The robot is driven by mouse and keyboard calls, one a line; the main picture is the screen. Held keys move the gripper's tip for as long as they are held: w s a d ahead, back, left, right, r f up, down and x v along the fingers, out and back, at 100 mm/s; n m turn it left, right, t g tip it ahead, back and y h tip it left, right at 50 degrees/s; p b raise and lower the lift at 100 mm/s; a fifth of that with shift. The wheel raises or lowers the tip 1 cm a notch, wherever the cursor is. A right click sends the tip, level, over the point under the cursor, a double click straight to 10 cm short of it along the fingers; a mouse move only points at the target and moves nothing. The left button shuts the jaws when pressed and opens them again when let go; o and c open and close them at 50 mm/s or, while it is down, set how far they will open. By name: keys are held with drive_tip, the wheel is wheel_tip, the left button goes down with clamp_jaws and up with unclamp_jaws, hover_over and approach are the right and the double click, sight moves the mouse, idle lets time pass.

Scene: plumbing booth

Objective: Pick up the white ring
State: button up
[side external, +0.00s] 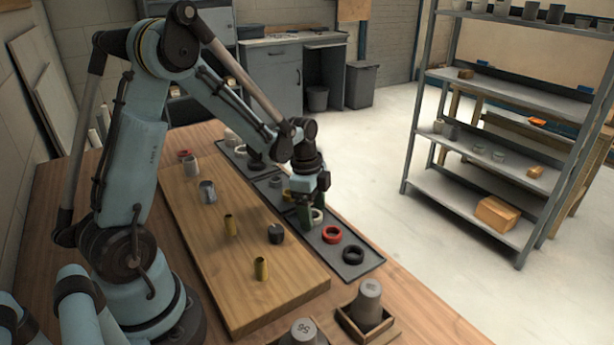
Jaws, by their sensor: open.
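The white ring (318,216) lies on a long dark tray (372,264) in the side external view, in a row with other rings. My gripper (311,208) points down, low over the tray at the white ring. Its jaws are open, with the fingers close around or just above the ring. The fingers hide part of the ring, and I cannot tell whether they touch it.
A wooden board (215,255) beside the tray carries brass and grey fittings.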

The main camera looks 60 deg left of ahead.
drive_tip(key=c, duration=1.1)
drive_tip(key=shift+r, duration=0.1)
